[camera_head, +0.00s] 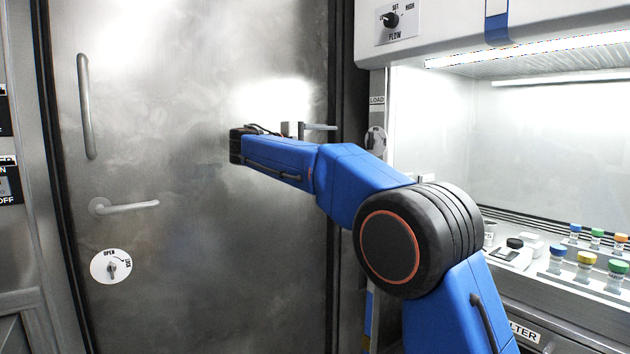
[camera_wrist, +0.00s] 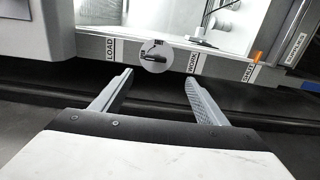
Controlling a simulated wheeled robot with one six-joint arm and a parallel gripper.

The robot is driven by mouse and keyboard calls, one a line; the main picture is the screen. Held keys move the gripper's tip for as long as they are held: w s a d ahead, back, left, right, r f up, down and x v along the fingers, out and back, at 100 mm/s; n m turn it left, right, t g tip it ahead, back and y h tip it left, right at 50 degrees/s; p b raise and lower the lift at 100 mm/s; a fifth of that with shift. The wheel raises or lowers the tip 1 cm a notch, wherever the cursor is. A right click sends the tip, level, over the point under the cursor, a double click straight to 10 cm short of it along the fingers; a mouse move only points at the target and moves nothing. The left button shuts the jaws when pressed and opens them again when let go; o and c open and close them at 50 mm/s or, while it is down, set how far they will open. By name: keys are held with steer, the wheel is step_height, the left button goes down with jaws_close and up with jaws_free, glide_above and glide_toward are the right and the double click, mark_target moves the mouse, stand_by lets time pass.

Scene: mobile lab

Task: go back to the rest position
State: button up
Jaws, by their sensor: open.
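My gripper (camera_wrist: 158,82) is open and empty in the wrist view, its two grey fingers spread apart. Beyond the fingertips is a round dial (camera_wrist: 154,56) with a dark pointer, on a panel edge marked with labels such as LOAD. In the head view my blue arm reaches up and to the left in front of a steel door. The fingers are mostly hidden there; a small grey part of my gripper (camera_head: 318,127) shows near the arm's far end, left of the cabinet's LOAD label.
The steel door (camera_head: 200,230) has a long handle (camera_head: 86,105), a lever (camera_head: 125,207) and an OPEN dial (camera_head: 111,266). At the right is a lit cabinet with a FLOW knob (camera_head: 390,20) and a rack (camera_head: 575,285) of several capped vials. A small black-topped device (camera_head: 512,252) stands beside the rack.

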steer(key=s+d+f+g+y, duration=0.1)
steer(key=s+d+f, duration=0.15)
steer(key=d, duration=0.25)
steer(key=s+d+f+g+y, duration=0.1)
steer(key=s+d+f, duration=0.1)
steer(key=s+d, duration=0.25)
steer(key=s+d+f+y, duration=0.2)
steer(key=s+d, duration=0.1)
steer(key=d, duration=0.3)
steer(key=s+d+f+m+g+y, duration=0.1)
steer(key=s+d+f+y, duration=0.1)
steer(key=s+d+f, duration=0.3)
steer(key=s+d+f+g+y, duration=0.15)
steer(key=s+f, duration=0.25)
steer(key=s, duration=0.4)
steer(key=s+f+m+y, duration=0.6)
steer(key=s+f+y, duration=0.1)
steer(key=s+f, duration=1.9)
steer(key=s, duration=0.4)
steer(key=shift+s+a, duration=0.2)
steer(key=shift+s, duration=0.1)
